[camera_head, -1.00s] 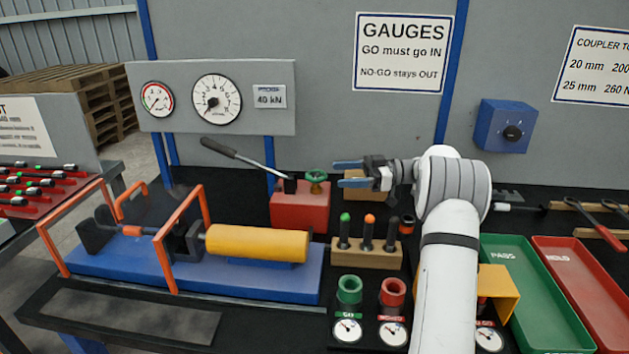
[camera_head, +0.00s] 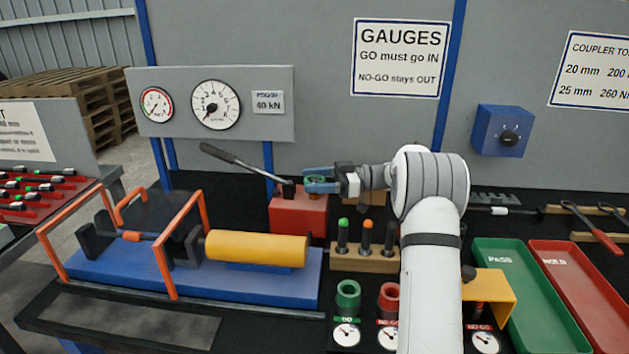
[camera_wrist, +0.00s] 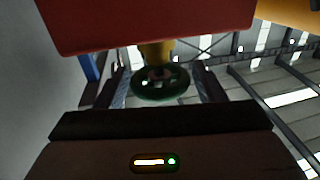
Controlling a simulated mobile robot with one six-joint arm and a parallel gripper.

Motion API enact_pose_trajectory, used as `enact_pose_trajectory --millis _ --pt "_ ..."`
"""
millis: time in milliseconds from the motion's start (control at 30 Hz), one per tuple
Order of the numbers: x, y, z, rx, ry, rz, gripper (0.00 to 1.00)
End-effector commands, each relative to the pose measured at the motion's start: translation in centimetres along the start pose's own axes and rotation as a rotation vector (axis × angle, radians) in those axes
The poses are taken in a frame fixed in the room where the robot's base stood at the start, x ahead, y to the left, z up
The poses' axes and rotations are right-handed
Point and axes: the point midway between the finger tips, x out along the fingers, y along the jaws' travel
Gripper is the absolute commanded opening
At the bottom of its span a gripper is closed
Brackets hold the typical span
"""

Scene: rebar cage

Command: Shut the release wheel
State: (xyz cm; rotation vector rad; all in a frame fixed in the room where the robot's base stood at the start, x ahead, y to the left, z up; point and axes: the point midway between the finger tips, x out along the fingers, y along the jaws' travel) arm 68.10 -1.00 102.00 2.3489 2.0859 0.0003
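The green release wheel (camera_head: 315,179) sits on top of the red pump block (camera_head: 297,214), partly hidden by my fingers in the head view. My gripper (camera_head: 320,179) reaches in from the right with its blue fingers on either side of the wheel. In the wrist view the wheel (camera_wrist: 160,84) lies between the two fingers (camera_wrist: 162,90), with a gap showing on each side. The gripper is open and around the wheel, not visibly pressing on it. A brass-coloured stem (camera_wrist: 156,52) joins the wheel to the red block.
The pump's long lever (camera_head: 232,160) slopes up to the left from the block. A wooden stand (camera_head: 365,262) with several plug gauges is just in front. A yellow cylinder (camera_head: 255,247) on a blue base is front left. The gauge panel (camera_head: 262,122) stands behind.

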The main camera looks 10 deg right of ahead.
Motion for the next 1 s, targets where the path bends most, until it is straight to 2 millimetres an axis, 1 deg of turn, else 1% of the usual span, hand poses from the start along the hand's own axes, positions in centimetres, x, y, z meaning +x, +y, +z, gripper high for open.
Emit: enact_pose_trajectory --millis 33,67,400,633,1000 --pt "0.01 0.00 0.00 0.000 0.000 0.000 0.59" --pt "0.01 0.00 0.00 0.000 0.000 0.000 0.56" --pt "0.04 0.00 0.00 0.000 0.000 -0.001 0.29" --pt "0.08 -0.03 0.42 -0.002 0.000 0.038 0.29" --pt "0.15 -0.07 0.54 -0.007 0.000 0.224 0.29"
